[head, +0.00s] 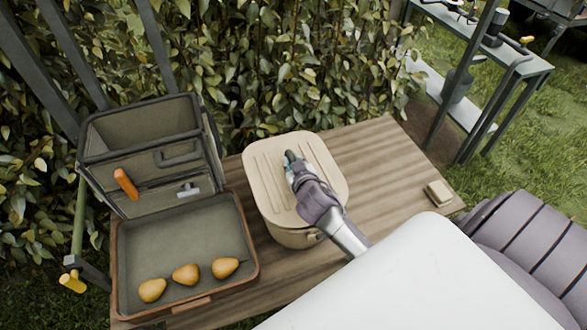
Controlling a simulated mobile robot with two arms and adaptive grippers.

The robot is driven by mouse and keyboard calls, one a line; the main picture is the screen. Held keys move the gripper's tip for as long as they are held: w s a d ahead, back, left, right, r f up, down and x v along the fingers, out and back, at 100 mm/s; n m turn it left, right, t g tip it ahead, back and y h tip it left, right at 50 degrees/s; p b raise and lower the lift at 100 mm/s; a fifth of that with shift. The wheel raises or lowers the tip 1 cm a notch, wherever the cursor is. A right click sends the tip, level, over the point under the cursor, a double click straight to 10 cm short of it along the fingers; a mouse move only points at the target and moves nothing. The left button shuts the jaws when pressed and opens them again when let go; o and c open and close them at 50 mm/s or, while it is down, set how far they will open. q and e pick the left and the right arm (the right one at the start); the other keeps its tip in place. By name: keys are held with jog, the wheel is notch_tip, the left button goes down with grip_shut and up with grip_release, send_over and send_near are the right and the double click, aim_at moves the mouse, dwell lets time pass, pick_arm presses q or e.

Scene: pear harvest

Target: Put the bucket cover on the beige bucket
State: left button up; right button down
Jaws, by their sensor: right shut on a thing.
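The beige bucket (292,238) stands on the wooden table, right of an open case. The beige bucket cover (268,165), a ribbed rounded square, lies over the bucket's top. It looks roughly lined up with the bucket, but I cannot tell whether it is seated on the rim. My right gripper (291,160) is over the middle of the cover and shut on it, probably at a handle that the gripper hides. The bucket's inside is hidden by the cover. My left gripper is not in view.
The open case (180,245) on the left holds several tools in its lid and three pears (186,274) in its base. A small beige block (438,193) lies at the table's right end. The wooden table (385,165) is clear between bucket and block. A leafy hedge (270,70) stands behind.

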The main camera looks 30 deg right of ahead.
jog(key=shift+f, duration=1.6)
jog(key=shift+f, duration=0.15)
jog(key=c, duration=1)
grip_release()
jog(key=shift+r, duration=0.25)
jog(key=b+v, duration=0.1)
jog(key=v, duration=0.9)
jog(key=shift+s+a, duration=0.1)
jog(key=shift+s, duration=0.3)
jog(key=shift+s+a+r, duration=0.15)
jog(key=shift+s+r, duration=0.2)
jog(key=shift+s, duration=0.2)
